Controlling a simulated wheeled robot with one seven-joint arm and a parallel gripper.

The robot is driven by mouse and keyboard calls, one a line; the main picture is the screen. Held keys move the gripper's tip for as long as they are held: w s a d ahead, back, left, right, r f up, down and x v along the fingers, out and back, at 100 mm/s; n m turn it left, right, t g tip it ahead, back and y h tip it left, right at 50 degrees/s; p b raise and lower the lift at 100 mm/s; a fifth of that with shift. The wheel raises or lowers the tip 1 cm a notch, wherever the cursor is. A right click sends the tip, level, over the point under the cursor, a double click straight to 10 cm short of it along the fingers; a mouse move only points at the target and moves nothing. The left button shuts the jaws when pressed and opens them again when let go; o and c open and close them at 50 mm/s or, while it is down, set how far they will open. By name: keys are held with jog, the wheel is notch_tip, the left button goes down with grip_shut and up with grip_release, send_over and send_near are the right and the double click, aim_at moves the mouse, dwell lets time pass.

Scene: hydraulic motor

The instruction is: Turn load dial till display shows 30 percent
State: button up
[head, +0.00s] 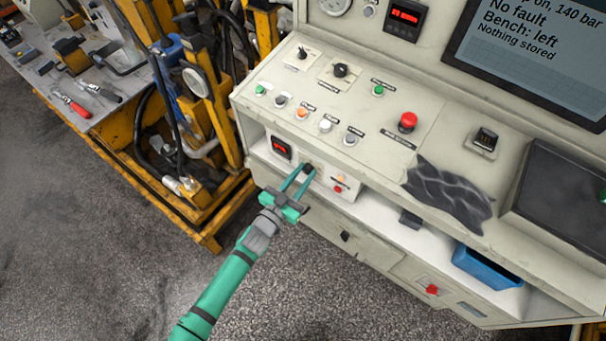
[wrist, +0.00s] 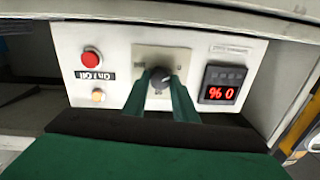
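The load dial (wrist: 160,78) is a dark round knob on a pale square plate of a small white box; it also shows in the head view (head: 308,167). My gripper (head: 307,170) reaches it from the front. In the wrist view its two green fingers (wrist: 160,82) stand on either side of the knob and look closed against it; the exact contact is hard to see. The display (wrist: 219,92) beside the dial appears upside down in the wrist view and reads 0 % in red digits. In the head view the display (head: 281,148) is too small to read.
A red button (wrist: 91,57) and an orange lamp (wrist: 98,95) sit on the same box, which stands under the overhanging console (head: 380,110). A blue bin (head: 488,268) is on the shelf to the right. A yellow-framed bench (head: 110,125) stands left.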

jog(key=m, duration=0.3)
jog(key=shift+m, duration=0.4)
jog(key=m, duration=0.3)
jog(key=shift+s+f+m, duration=0.1)
jog(key=shift+m, duration=0.3)
jog(key=m, duration=0.6)
jog(key=shift+h, duration=0.4)
jog(key=shift+a+f+m, duration=0.1)
jog(key=shift+m, duration=0.4)
jog(key=shift+d, duration=0.2)
jog(key=o, duration=1)
jog(key=shift+o, duration=0.2)
jog(key=shift+a, duration=0.1)
